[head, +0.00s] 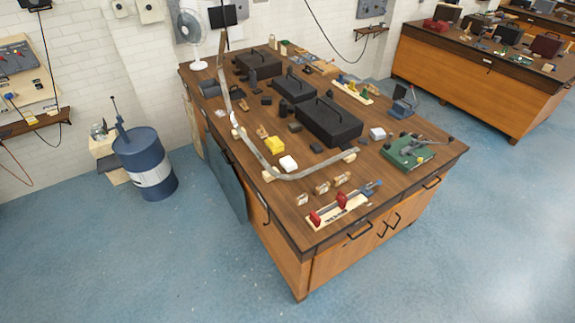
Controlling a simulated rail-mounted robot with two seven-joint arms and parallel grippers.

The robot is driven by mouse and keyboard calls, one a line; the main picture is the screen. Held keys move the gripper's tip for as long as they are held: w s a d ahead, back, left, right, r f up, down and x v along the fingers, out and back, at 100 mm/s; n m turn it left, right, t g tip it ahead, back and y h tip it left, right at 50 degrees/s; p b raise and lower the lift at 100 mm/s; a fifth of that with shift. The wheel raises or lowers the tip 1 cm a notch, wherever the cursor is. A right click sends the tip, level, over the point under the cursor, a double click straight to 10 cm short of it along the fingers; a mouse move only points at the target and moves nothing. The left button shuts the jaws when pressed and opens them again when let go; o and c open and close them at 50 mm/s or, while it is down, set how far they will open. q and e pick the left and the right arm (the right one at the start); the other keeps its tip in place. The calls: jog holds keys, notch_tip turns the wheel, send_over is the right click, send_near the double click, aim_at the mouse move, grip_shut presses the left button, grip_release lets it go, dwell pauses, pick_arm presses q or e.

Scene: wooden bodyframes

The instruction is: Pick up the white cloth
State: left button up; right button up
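A small white item with rounded edges (288,163) lies on the wooden workbench (400,183), just below a yellow block-like item (275,146). It looks like the folded white cloth, but it is too small to be sure. A second whitish, boxier item (377,134) sits further right, near the black case. Neither of my grippers shows in the head view, so nothing can be told of their opening or hold.
A long curved grey strip (310,176) bends around the white item. Black cases (330,122), a green-based device (408,150) and a board with red tools (340,208) crowd the bench. A blue barrel (145,160) stands left. The floor in front is clear.

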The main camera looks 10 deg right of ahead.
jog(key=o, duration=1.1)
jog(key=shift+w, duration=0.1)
